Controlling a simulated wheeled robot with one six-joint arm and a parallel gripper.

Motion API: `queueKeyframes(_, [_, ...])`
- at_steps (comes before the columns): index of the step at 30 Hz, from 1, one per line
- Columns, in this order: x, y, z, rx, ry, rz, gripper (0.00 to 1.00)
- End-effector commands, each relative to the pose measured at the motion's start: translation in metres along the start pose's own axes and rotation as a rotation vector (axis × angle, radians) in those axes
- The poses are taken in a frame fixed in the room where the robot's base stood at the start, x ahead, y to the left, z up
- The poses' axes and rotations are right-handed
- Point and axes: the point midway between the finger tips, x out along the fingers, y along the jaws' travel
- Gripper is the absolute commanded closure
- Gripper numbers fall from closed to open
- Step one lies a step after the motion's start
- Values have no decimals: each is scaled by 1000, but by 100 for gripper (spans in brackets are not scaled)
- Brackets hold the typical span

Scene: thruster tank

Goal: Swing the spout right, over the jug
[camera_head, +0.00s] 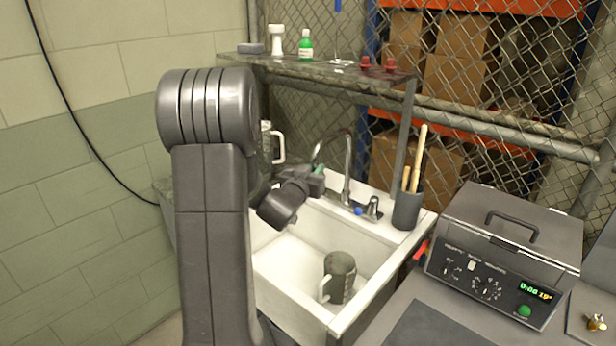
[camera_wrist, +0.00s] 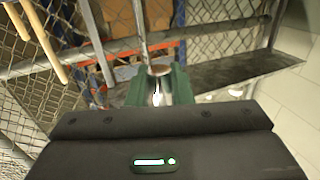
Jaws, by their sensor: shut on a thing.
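The chrome spout (camera_head: 348,165) rises at the back of the white sink and curves over to the left. My gripper (camera_head: 318,170) is at the spout's down-turned end. In the wrist view my gripper's green fingers (camera_wrist: 158,88) are shut around the metal spout (camera_wrist: 157,71). The dark grey jug (camera_head: 341,278) with a light handle stands in the sink, nearer the front and right of the spout's end. My arm hides the left part of the sink. The jug is not in the wrist view.
A shelf (camera_head: 325,70) with small bottles hangs over the sink. Tap handles (camera_head: 373,207) and a grey cup of wooden-handled tools (camera_head: 407,210) stand right of the spout. A control box (camera_head: 505,255) sits farther right. A chain-link fence is behind.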

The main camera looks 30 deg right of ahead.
Motion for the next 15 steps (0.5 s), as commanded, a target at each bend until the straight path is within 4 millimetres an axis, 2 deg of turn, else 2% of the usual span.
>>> queueKeyframes(1, [-2, 8, 6, 0, 3, -16, 100])
queueKeyframes(15, [-3, 66, 4, 2, 3, -9, 100])
